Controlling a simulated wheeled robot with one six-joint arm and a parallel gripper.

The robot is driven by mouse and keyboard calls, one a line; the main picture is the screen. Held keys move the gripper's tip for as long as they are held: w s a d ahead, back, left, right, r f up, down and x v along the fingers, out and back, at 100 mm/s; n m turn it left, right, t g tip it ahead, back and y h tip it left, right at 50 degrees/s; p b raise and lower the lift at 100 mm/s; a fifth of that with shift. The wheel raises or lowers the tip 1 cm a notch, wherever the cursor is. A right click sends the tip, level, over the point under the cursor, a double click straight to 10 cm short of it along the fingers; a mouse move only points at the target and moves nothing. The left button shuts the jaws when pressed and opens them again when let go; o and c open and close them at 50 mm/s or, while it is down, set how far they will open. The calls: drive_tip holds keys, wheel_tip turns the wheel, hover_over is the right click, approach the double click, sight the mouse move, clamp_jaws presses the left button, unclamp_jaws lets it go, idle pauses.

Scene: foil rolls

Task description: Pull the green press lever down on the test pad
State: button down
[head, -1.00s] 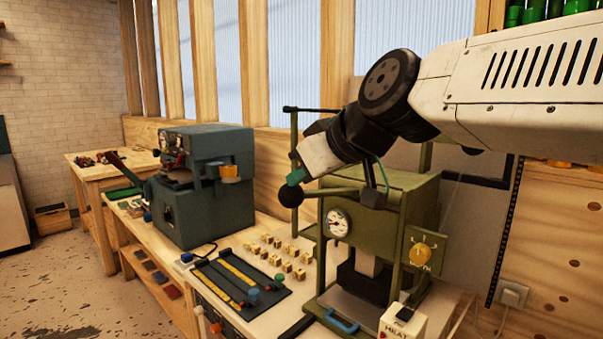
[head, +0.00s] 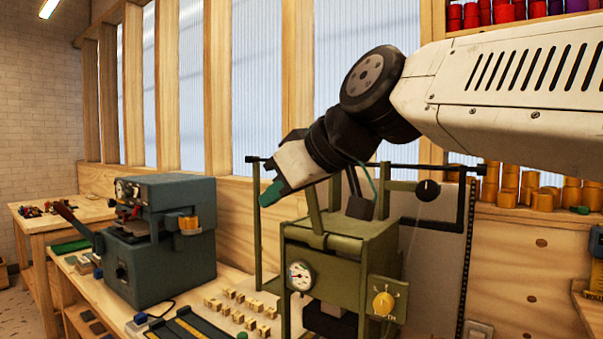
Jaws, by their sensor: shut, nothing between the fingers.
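The olive-green press (head: 345,250) stands on the bench, right of centre, with a round gauge (head: 300,276) on its front. An olive lever bar (head: 315,212) rises steeply from its top; its upper end is hidden behind my arm, and no ball shows. My gripper (head: 268,196), with green tips, is shut and empty. It is above and left of the press top, left of the lever bar. I cannot tell whether gripper and lever touch. The press's lower part is cut off below, and no test pad is in view.
A blue-grey machine (head: 165,240) stands to the left on the bench. Several small wooden blocks (head: 240,308) lie between it and the press. A dark crossbar frame with a black knob (head: 428,190) stands behind the press. Shelves of rolls (head: 525,190) are at right.

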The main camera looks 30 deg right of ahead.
drive_tip(key=v, duration=0.6)
drive_tip(key=shift+w+d+r, duration=0.1)
drive_tip(key=shift+d, duration=0.05)
idle(1.1)
drive_tip(key=s+f+m+g+h, duration=0.1)
drive_tip(key=s+f+g, duration=0.2)
drive_tip(key=f, duration=0.6)
drive_tip(key=s+f+m+g+h, duration=0.1)
drive_tip(key=s+f+m+g, duration=0.1)
drive_tip(key=f, duration=0.8)
drive_tip(key=s+f+m+g+h, duration=0.1)
drive_tip(key=s+f+g, duration=0.2)
drive_tip(key=f, duration=0.6)
drive_tip(key=shift+s+d+f+m+g, duration=0.3)
drive_tip(key=shift+s+d+g, duration=0.1)
drive_tip(key=shift+g, duration=0.3)
